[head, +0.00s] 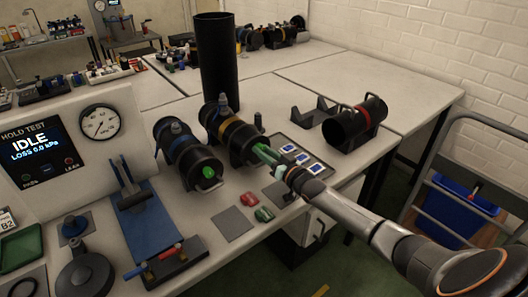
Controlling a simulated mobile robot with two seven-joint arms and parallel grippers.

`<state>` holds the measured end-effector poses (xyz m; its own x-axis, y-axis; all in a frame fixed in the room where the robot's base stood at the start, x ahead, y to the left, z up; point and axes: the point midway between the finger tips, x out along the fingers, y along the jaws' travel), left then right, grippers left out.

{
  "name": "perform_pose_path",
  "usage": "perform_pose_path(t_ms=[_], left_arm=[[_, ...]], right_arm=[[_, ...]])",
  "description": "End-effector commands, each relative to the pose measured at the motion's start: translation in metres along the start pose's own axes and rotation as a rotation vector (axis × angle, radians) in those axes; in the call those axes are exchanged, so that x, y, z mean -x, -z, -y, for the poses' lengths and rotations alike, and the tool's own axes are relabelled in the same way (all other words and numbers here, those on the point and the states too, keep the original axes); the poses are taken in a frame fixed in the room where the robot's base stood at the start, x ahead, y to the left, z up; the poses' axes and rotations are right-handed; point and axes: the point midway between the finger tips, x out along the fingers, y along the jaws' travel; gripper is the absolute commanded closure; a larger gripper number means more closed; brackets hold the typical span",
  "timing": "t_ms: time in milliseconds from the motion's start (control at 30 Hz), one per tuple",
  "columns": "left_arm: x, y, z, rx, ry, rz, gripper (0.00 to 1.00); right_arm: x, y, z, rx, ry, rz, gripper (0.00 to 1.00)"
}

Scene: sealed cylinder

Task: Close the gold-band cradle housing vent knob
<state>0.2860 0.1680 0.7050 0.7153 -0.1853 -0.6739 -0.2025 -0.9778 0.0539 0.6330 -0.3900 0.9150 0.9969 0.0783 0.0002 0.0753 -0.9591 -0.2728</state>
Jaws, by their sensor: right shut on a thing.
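The gold-band housing (236,137) is a black cylinder with a yellow band, lying in its cradle in the middle of the table. My right gripper (264,153) reaches in from the lower right to the near end of this housing, where it is shut on the vent knob. The fingers largely hide the knob, so its turn cannot be read. The blue-band housing (186,151) lies to the left, with a green knob (208,172) showing on its near end. My left gripper is not in view.
A red-band housing (357,121) lies to the right by an empty cradle. A tall black tube (217,62) stands behind. Red (264,214) and green (249,199) pieces lie in front. The hold test panel (62,146) at left reads IDLE. A grey cart (470,190) stands at right.

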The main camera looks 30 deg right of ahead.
Motion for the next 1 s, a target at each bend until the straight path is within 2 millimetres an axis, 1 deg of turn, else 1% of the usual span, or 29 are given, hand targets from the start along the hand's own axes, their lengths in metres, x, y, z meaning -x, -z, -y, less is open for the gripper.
perform_pose_path(t_ms=[233, 267, 500, 833, 1000], left_arm=[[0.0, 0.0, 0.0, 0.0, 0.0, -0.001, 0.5], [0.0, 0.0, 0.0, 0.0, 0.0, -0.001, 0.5], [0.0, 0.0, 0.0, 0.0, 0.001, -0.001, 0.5], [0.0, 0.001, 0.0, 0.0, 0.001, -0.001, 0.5], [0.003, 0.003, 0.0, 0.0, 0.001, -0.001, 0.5]], right_arm=[[0.0, -0.001, 0.0, -0.004, 0.0, 0.001, 1.0], [0.0, -0.001, 0.0, -0.004, 0.0, 0.001, 0.65], [0.0, 0.0, 0.0, -0.002, 0.0, 0.001, 0.38], [0.002, 0.0, 0.0, -0.002, 0.0, 0.001, 0.38], [0.018, -0.001, 0.0, -0.002, -0.001, 0.003, 0.38]])
